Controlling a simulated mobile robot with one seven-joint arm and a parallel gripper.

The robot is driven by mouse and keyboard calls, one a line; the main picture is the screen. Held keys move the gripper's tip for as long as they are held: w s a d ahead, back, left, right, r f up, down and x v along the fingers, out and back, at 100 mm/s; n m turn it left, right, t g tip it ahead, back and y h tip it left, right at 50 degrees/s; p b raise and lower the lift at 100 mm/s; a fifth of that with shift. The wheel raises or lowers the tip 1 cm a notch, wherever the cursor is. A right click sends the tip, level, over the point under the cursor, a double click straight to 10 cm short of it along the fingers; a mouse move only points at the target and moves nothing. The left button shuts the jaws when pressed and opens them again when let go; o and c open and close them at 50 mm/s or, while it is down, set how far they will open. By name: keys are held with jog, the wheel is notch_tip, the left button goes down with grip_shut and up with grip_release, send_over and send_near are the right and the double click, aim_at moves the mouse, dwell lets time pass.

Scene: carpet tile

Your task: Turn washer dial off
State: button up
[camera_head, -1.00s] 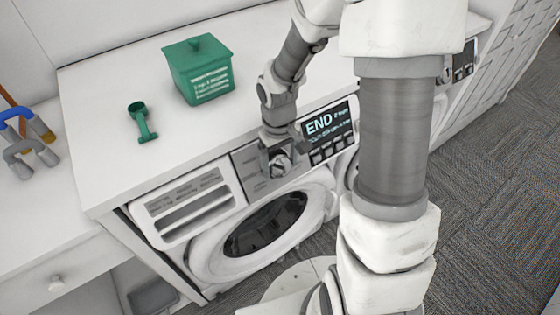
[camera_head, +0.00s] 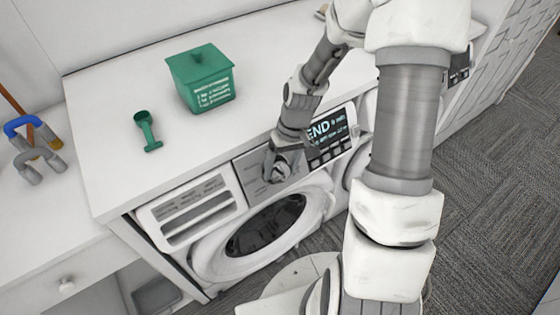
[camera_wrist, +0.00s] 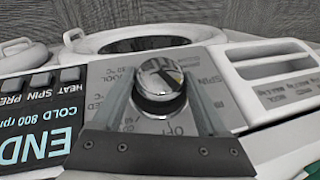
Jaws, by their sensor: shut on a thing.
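The washer dial (camera_wrist: 160,84) is a round knob with a black base and a pale marked face, on the silver panel of the washer (camera_head: 205,255). In the wrist view it stands between the two fingers of my gripper (camera_wrist: 160,96), which is shut on it. A slanted line crosses its face. I cannot tell which label it points at. An "OFF" label, partly hidden, lies on the panel on the gripper's side of the dial. In the head view my gripper (camera_head: 277,168) is at the panel and mostly hides the dial.
The display (camera_head: 328,133) reads END. A detergent drawer (camera_head: 190,212) is left of the panel and a round door (camera_head: 265,228) below. A green box (camera_head: 203,80) and green scoop (camera_head: 148,132) lie on the white top. Carpet tile (camera_head: 480,190) is clear at right.

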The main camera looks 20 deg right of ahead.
jog(key=shift+w+d+m+y+p, duration=0.15)
jog(key=shift+m+y+p, duration=0.35)
jog(key=shift+y, duration=0.6)
jog(key=shift+d+f+m+y, duration=0.15)
jog(key=shift+m+y, duration=0.65)
jog(key=shift+y, duration=0.5)
jog(key=o, duration=1.3)
jog(key=shift+c, duration=0.2)
jog(key=v, duration=1.7)
jog(key=shift+w+d, duration=0.2)
jog(key=shift+d, duration=0.1)
